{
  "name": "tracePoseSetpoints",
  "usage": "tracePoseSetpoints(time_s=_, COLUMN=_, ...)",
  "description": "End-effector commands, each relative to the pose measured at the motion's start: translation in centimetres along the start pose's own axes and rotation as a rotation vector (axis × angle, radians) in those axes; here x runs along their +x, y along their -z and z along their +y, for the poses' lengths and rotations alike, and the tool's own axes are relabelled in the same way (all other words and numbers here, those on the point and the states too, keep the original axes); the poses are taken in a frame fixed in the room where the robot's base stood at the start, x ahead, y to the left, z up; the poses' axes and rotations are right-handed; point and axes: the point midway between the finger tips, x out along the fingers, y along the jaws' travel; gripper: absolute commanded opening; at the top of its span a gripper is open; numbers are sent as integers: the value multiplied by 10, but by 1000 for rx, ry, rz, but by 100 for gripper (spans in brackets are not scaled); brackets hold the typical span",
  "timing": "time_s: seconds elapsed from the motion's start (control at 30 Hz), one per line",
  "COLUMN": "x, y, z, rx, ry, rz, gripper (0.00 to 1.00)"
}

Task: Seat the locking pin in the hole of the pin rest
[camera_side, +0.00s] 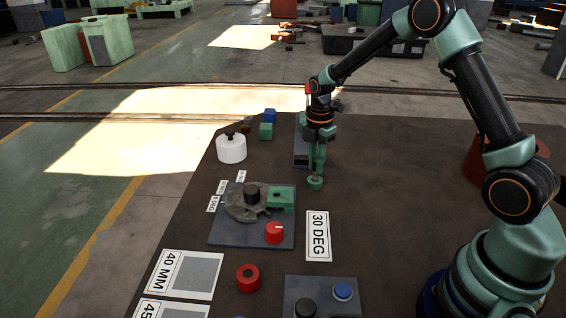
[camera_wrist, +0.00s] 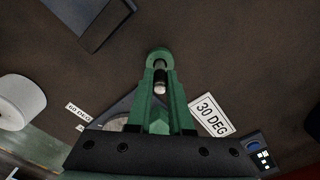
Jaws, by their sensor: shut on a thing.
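My gripper (camera_side: 317,168) points straight down over the brown table, right of the bender. Its green fingers (camera_wrist: 160,92) are closed around the locking pin (camera_wrist: 159,87), which shows a pale, shiny end and a dark part between the fingers. A small round green piece (camera_side: 315,184), which looks like the pin rest, is directly below the fingertips in the side view. It also shows as a rounded green rim (camera_wrist: 157,53) beyond the fingers in the wrist view. The fingers hide most of the pin. I cannot tell whether the pin is in the hole.
The bender plate (camera_side: 225,232) carries a grey curved part, a green block (camera_side: 281,199) and a red knob (camera_side: 274,232). A 30 DEG card (camera_side: 318,236) lies beside it. A white cylinder (camera_side: 231,150) stands at the back left.

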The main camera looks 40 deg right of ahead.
Motion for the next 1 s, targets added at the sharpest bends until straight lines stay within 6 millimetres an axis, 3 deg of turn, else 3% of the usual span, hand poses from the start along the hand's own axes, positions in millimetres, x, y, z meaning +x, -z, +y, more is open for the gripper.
tracePoseSetpoints(time_s=0.3, x=2, y=0, z=0, rx=0, ry=0, rz=0, gripper=0)
tracePoseSetpoints(time_s=0.33, x=3, y=0, z=0, rx=0, ry=1, rz=0, gripper=23)
tracePoseSetpoints(time_s=0.4, x=2, y=0, z=0, rx=0, ry=0, rz=0, gripper=49)
tracePoseSetpoints(time_s=0.77, x=0, y=0, z=0, rx=0, ry=-1, rz=0, gripper=49)
tracePoseSetpoints(time_s=1.0, x=-32, y=0, z=1, rx=0, ry=-5, rz=-1, gripper=49)
